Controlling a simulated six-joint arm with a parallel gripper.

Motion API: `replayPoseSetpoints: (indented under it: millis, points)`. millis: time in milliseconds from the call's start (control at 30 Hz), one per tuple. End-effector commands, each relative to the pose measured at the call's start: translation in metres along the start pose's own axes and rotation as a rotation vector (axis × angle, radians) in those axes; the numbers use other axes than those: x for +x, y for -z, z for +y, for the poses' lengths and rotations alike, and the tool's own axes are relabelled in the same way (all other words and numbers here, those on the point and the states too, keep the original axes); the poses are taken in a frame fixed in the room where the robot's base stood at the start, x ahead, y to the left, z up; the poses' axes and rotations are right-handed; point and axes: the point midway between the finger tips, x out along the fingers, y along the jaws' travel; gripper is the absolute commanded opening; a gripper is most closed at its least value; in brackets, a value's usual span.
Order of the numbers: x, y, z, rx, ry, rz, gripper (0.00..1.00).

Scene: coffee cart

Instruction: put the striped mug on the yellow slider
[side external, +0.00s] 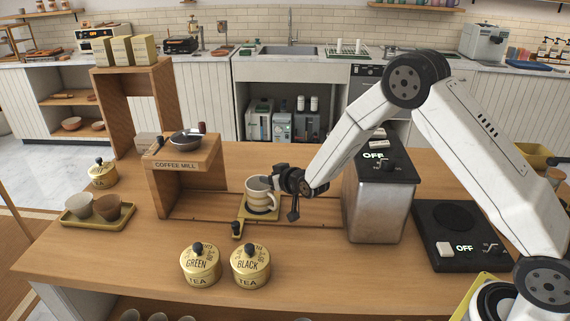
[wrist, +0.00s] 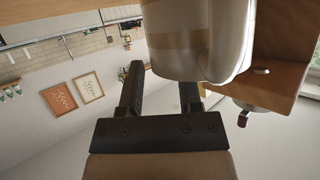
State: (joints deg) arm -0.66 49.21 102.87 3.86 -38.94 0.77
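The striped mug (side external: 258,190), cream with tan bands, stands upright on the dark round pad of the yellow slider (side external: 243,212). My gripper (side external: 283,190) is just right of the mug, at its handle side, with its fingers apart. In the wrist view the mug (wrist: 180,40) fills the top middle and covers part of one finger of my gripper (wrist: 160,85). The fingers show a wide gap and do not look closed on the mug. Whether a finger touches it I cannot tell.
The wooden coffee mill (side external: 182,165) stands left of the slider, with a metal bowl on top. A grey machine (side external: 375,200) stands close to the right. Two tea tins, green (side external: 201,265) and black (side external: 250,265), stand in front. A yellow tray (side external: 98,218) with two cups is at left.

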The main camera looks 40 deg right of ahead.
Motion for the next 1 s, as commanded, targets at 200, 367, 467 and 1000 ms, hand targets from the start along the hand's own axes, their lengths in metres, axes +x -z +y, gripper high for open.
replayPoseSetpoints:
  millis: [200,367,467,1000]
  points:
    - [0.0,0.0,0.0,0.0,0.0,0.0,0.45]
    - [-0.001,0.001,0.0,0.0,0.0,0.0,0.45]
    - [-0.004,0.0,0.0,0.0,0.0,-0.001,0.45]
    - [-0.053,0.001,0.0,0.0,0.0,0.0,0.45]
